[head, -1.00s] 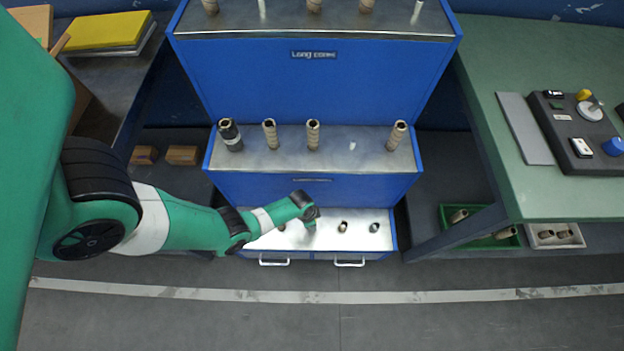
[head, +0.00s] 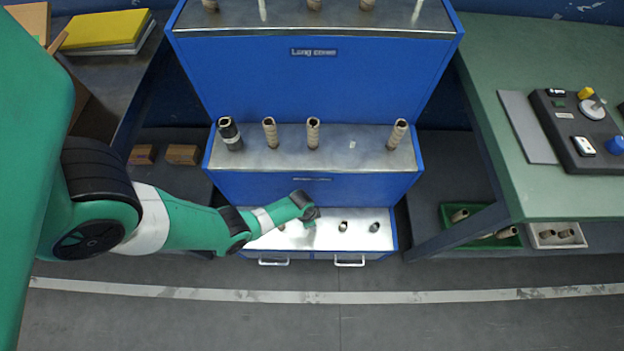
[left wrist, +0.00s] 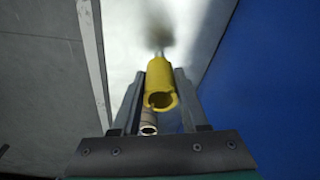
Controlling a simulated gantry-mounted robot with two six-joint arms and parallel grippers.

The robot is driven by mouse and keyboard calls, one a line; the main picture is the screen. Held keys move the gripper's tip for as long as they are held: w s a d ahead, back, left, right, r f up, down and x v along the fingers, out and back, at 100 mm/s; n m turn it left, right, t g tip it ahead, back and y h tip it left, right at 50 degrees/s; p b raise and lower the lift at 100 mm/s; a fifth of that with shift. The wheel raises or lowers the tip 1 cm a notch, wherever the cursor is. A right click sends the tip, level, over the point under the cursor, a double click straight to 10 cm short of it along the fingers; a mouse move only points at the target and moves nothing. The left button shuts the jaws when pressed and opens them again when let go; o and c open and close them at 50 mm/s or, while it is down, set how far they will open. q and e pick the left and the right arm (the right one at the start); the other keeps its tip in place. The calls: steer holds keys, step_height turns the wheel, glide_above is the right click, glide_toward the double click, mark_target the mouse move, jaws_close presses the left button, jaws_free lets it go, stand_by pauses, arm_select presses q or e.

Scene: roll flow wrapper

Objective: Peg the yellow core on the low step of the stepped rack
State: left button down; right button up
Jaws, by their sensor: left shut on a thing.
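The yellow core (left wrist: 160,84) is between the fingers of my left gripper (left wrist: 156,88), which is shut on it. Its open, notched end faces the wrist camera. A thin pale peg (left wrist: 160,48) shows just beyond its far end; I cannot tell whether the core is around it or short of it. In the head view my left gripper (head: 311,217) is low over the low step (head: 325,241) of the stepped rack, and the yellow core is hidden there. My right gripper is not in view.
Short cores stand on the low step to the right, one at the middle (head: 343,226) and one farther right (head: 374,227). A tan core (left wrist: 148,122) shows beside the yellow one. The middle step (head: 275,164) holds several taller cores behind my gripper.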

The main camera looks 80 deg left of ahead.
arm_select(q)
steer(key=shift+f+b, duration=0.6)
stand_by(0.5)
steer(key=shift+f+b, duration=0.95)
steer(key=shift+f, duration=0.1)
steer(key=shift+f, duration=0.1)
jaws_free()
stand_by(0.5)
